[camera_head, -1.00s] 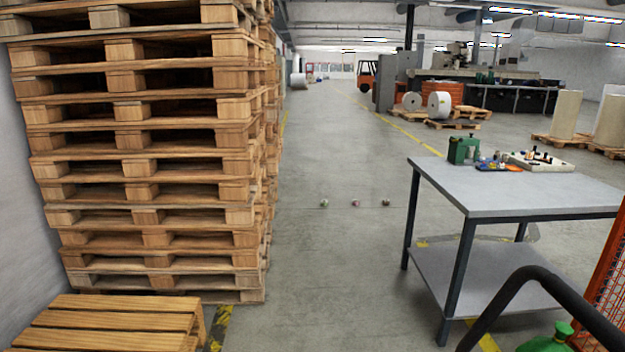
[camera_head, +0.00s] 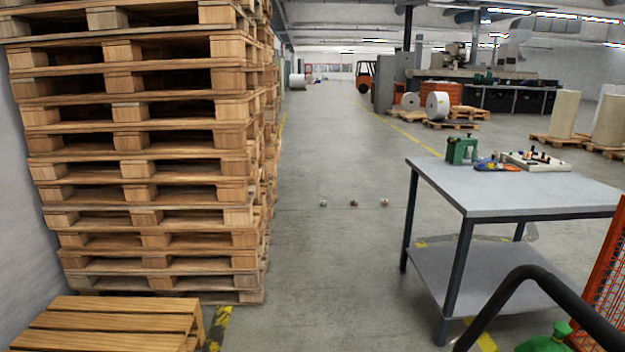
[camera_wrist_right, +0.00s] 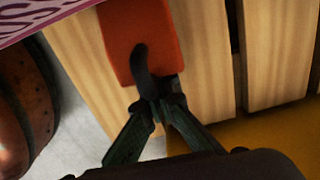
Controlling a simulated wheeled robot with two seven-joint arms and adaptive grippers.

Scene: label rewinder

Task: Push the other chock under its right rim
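In the right wrist view an orange-red chock (camera_wrist_right: 138,30) lies on pale wooden boards. A dark curved piece, seemingly its handle, stands out at its near end. My right gripper (camera_wrist_right: 157,98) is at that end, its dark green fingers closed together on the dark piece. A pink and white patterned surface (camera_wrist_right: 40,15), perhaps the roll, crosses the top left corner beside the chock; its rim and any gap to the chock are unclear. My left gripper is in neither view.
A copper-brown rounded object (camera_wrist_right: 22,115) stands left of the boards (camera_wrist_right: 205,60). In the head view a tall pallet stack (camera_head: 150,140) fills the left and a grey table (camera_head: 510,190) stands right. Three small balls (camera_head: 354,203) lie on the open floor between.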

